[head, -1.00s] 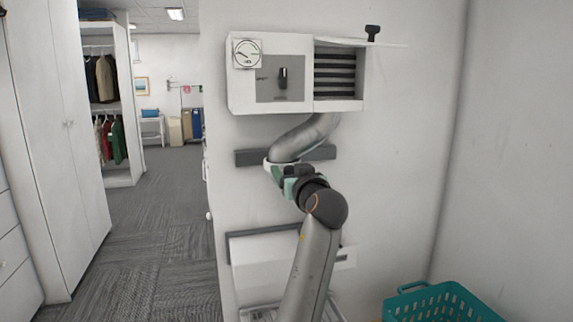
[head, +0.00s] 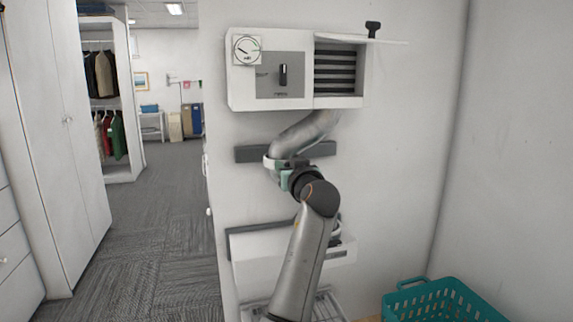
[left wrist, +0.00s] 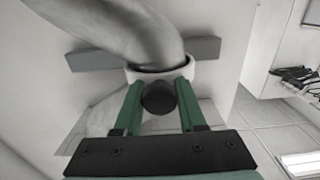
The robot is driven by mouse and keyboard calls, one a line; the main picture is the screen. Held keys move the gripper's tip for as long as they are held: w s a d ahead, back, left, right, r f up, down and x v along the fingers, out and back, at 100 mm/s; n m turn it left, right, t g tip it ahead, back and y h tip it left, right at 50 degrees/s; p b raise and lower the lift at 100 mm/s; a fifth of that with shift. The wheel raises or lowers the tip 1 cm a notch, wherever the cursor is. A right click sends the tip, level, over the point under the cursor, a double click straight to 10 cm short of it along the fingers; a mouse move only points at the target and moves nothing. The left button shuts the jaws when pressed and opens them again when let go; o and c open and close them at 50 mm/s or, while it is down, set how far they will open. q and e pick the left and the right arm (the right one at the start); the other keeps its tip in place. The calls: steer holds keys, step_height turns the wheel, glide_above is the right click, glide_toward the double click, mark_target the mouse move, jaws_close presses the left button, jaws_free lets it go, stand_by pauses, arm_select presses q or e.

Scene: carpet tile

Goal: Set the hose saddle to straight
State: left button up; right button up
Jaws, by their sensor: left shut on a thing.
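A grey flexible hose (head: 303,133) comes down from the white wall unit (head: 240,95) and bends to the left into a white ring-shaped saddle (head: 267,163). The saddle sits in front of a dark grey wall rail (head: 247,155); the hose enters it at a slant. My left gripper (head: 284,175) is at the saddle. In the left wrist view its green fingers (left wrist: 158,108) are on either side of a round black knob (left wrist: 158,97) below the white ring (left wrist: 182,70), shut on it. My right gripper is not in view.
Below my left arm a white box (head: 250,262) juts from the wall, with a wire rack (head: 325,303) under it. A teal basket (head: 440,297) stands at lower right. The carpeted floor (head: 165,235) to the left is open, beside white cabinets (head: 75,170).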

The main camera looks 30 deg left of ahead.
arm_select(q)
jaws_close()
stand_by(0.8)
